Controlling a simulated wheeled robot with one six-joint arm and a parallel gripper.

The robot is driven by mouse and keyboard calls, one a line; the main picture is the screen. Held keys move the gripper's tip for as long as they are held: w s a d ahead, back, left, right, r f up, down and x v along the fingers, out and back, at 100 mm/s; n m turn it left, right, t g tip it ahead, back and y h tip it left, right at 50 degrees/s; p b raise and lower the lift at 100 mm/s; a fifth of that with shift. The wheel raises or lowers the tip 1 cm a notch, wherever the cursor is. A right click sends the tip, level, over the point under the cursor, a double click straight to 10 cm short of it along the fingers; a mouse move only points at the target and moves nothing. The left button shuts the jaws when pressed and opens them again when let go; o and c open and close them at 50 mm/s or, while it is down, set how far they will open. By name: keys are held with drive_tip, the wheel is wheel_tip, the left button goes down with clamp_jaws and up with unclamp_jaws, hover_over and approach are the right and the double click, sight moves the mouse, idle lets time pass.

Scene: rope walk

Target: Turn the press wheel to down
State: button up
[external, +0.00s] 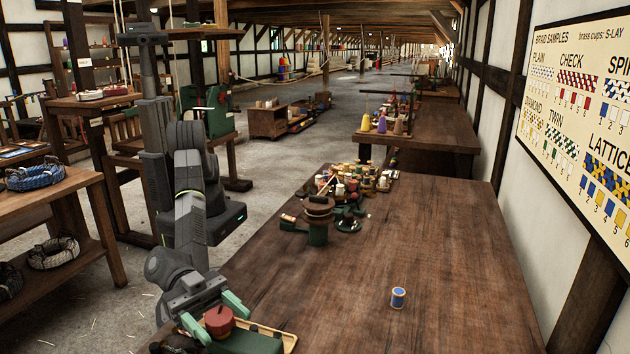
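A red wheel (219,321) with a small knob on top, which looks like the press wheel, sits above a dark green body (250,342) at the table's near left corner. The lower part of this device is cut off by the picture's bottom edge. My gripper (222,318) has two green fingers spread apart, one on each side of the red wheel. The fingers look open. Whether either one touches the wheel is hard to see.
The wooden table (370,265) is mostly clear. A blue spool (398,298) stands right of centre. A green stand with a brown round top (318,212) and several small spools (360,180) crowd its far left. A light wooden tray edge (288,338) adjoins the green body.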

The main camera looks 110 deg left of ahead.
drive_tip(key=c, duration=0.8)
drive_tip(key=shift+o, duration=0.2)
drive_tip(key=shift+f+b, duration=0.1)
drive_tip(key=shift+b, duration=0.45)
drive_tip(key=shift+m+h+b, duration=0.5)
drive_tip(key=shift+h+b, duration=0.2)
drive_tip(key=shift+b, duration=0.5)
drive_tip(key=m+g+h+b, duration=0.1)
drive_tip(key=h+b, duration=0.1)
drive_tip(key=b, duration=0.2)
drive_tip(key=shift+m+g, duration=0.3)
drive_tip(key=shift+g, duration=0.1)
drive_tip(key=h+b, duration=0.1)
drive_tip(key=b, duration=0.2)
drive_tip(key=shift+d+m+g, duration=0.15)
drive_tip(key=shift+m+g, duration=0.25)
drive_tip(key=shift+s+d+r+h+b, duration=0.1)
drive_tip(key=shift+r+h+b, duration=0.15)
drive_tip(key=shift+b, duration=0.55)
drive_tip(key=shift+m+g+h+b, duration=0.3)
drive_tip(key=shift+g+b, duration=0.2)
drive_tip(key=shift+b, duration=0.5)
drive_tip(key=b, duration=0.3)
drive_tip(key=shift+f+m+g, duration=0.2)
drive_tip(key=shift+m+g, duration=0.1)
